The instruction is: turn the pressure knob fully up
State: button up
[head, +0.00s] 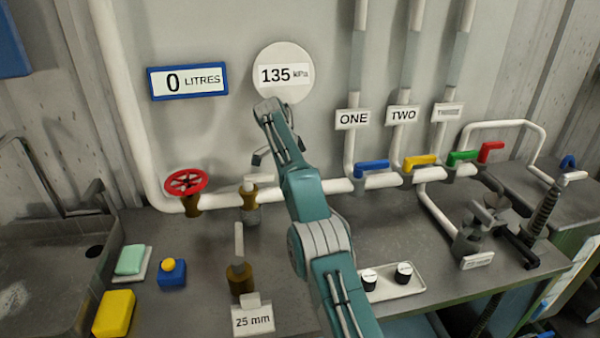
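A round pressure gauge (283,75) on the back wall reads 135 kPa. Below it, a brass fitting with a pale top (250,192) sits on the white pipe. It may be the pressure knob, but no label shows on it. My teal arm reaches up in front of the pipe. My gripper (262,157) is partly hidden behind the arm, above the brass fitting, and seems apart from it. Its fingers are too small and covered to tell whether they are open.
A red handwheel (185,182) is on the pipe at left. Blue (371,168), yellow (420,162), green and red lever handles line the pipe at right. A brass piece with an upright rod (239,270) stands on the bench. A white tray (398,293) holds two black-and-white knobs.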

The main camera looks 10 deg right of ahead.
jog(key=shift+a+f, duration=0.15)
jog(key=shift+f, duration=0.05)
jog(key=o, duration=1.1)
jog(key=shift+o, duration=0.2)
jog(key=shift+w+r, duration=0.1)
jog(key=shift+r+n, duration=0.15)
jog(key=shift+n, duration=0.35)
